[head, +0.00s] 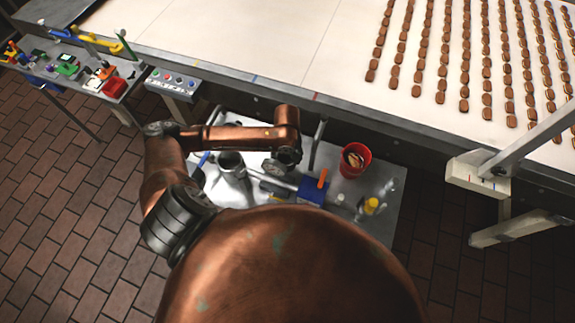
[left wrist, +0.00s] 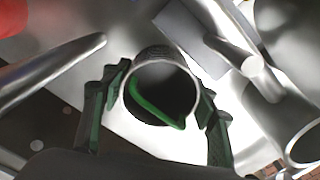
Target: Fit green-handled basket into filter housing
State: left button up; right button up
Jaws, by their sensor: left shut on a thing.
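My left gripper (head: 284,156) is over the steel table in the head view. In the left wrist view its two dark fingers (left wrist: 155,112) are shut on opposite sides of a round, metal-rimmed basket (left wrist: 150,54) with a curved green handle (left wrist: 155,108) across its dark opening. An open steel cylinder (head: 231,160) with a side tube stands left of the gripper in the head view and looks like the filter housing. Its open rim appears at the lower right in the left wrist view (left wrist: 293,152), apart from the basket. The basket's underside is hidden. My right gripper is not in view.
A red bucket (head: 354,160), a blue block (head: 312,190) with an orange handle (head: 323,178) and small yellow-topped items (head: 372,205) share the table (head: 391,185). A conveyor (head: 220,40) with rows of brown biscuits runs behind. A cluttered side table (head: 70,72) is left.

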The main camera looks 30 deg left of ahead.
aim_at(287, 164)
pick_arm(q)
jog(key=shift+f, duration=1.85)
jog(key=shift+f, duration=0.1)
jog(key=o, duration=0.9)
jog(key=shift+o, duration=0.2)
